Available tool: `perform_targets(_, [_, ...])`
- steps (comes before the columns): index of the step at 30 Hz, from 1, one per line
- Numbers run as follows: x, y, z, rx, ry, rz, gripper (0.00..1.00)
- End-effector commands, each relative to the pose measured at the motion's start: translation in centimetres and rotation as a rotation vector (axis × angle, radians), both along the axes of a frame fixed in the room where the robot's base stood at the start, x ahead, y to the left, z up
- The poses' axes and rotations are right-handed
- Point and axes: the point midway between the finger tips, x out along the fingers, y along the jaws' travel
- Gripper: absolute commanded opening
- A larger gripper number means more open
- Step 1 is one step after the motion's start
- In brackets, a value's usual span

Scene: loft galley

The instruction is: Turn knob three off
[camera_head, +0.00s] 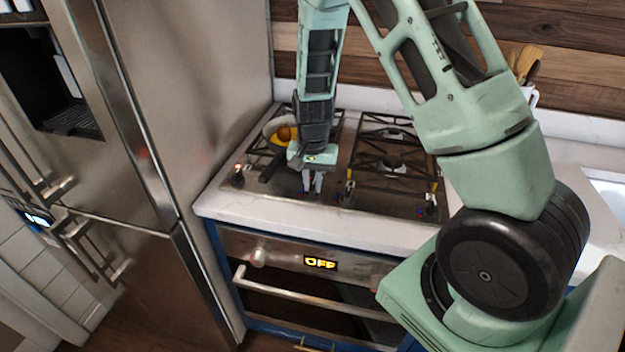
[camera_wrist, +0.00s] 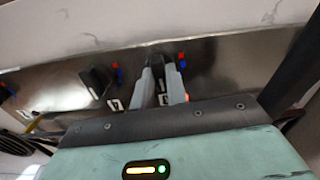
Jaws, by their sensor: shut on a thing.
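My gripper (camera_head: 312,186) points down at the front strip of the steel cooktop (camera_head: 390,207). In the wrist view my gripper (camera_wrist: 163,70) is shut on a stove knob between its fingers, and the fingers hide most of it. A small white number plate by the fingers is too blurred to read surely. Red and blue dots mark the steel beside the knob. A second dark knob (camera_wrist: 95,80) stands apart to the left in the wrist view, with its own dots and number plate. In the head view further knobs are the left-end knob (camera_head: 238,178) and the right-end knob (camera_head: 430,206).
Black grates (camera_head: 385,150) cover the right burners. The oven display (camera_head: 320,263) reads OFF. A steel fridge (camera_head: 200,90) stands close on the left.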

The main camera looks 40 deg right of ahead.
Motion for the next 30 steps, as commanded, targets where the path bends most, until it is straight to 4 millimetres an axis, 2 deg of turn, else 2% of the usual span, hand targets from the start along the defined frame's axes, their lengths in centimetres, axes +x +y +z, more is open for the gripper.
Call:
perform_targets(9, [0.11, -0.01, 0.1, -0.001, -0.003, -0.085, 0.0])
perform_targets(22, [0.12, -0.03, 0.08, -0.001, -0.003, -0.096, 0.0])
perform_targets(23, [0.12, -0.03, 0.08, 0.0, -0.004, -0.096, 0.17])
perform_targets(25, [0.12, -0.03, 0.08, -0.001, -0.003, -0.096, 0.36])
perform_targets(30, [0.07, -0.02, 0.05, -0.001, -0.002, -0.094, 0.36])
